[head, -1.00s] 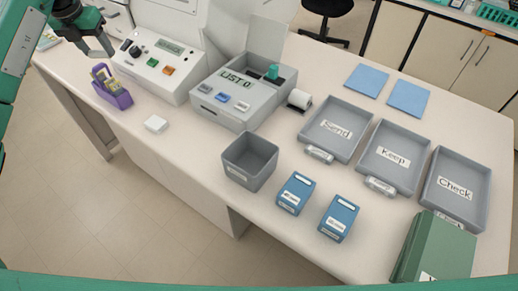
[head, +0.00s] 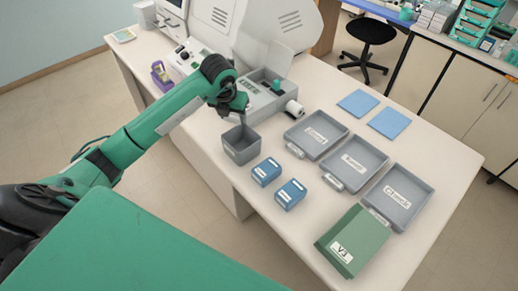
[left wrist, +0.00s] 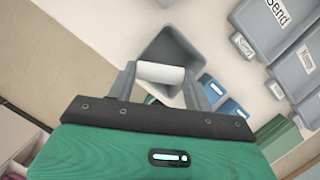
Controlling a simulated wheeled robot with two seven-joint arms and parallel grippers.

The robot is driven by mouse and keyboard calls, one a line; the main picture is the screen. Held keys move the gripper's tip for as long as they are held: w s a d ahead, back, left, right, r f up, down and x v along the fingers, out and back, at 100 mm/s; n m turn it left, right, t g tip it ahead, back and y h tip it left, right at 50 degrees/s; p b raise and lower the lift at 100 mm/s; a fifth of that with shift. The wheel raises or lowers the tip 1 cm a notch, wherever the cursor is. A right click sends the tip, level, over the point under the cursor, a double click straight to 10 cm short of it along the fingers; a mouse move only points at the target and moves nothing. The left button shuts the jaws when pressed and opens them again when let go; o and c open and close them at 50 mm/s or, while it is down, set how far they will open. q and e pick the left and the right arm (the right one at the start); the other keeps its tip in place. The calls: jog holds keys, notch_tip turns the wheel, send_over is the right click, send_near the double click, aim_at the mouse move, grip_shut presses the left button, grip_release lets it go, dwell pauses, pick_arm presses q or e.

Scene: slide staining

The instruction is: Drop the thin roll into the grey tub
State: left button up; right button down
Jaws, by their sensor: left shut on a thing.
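The grey tub (head: 246,153) stands on the bench near its front edge, left of the blue boxes. My left gripper (head: 243,119) reaches over it from the left, near its back rim. In the left wrist view the gripper (left wrist: 162,78) is shut on a thin white roll (left wrist: 161,73), held crosswise between the fingertips. The open tub (left wrist: 180,45) shows beyond the roll, so the roll overlaps its mouth in that view. The roll is mostly hidden in the head view. My right gripper is not in view.
A grey machine (head: 262,103) stands just behind the tub, with a white roll (head: 294,108) at its right side. Two blue boxes (head: 266,172) sit right of the tub. Grey labelled trays (head: 316,134) and a green box (head: 352,240) lie farther right.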

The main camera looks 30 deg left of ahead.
aim_at(235, 130)
pick_arm(q)
jog(key=shift+s+d+f, duration=0.1)
jog(key=shift+s+d, duration=0.05)
jog(key=shift+d, duration=0.05)
jog(key=shift+f, duration=0.3)
jog(key=shift+f+b, duration=0.3)
jog(key=shift+f, duration=0.05)
notch_tip(235, 130, down, 5)
jog(key=shift+b, duration=1.15)
jog(key=o, duration=1)
jog(key=shift+o, duration=0.2)
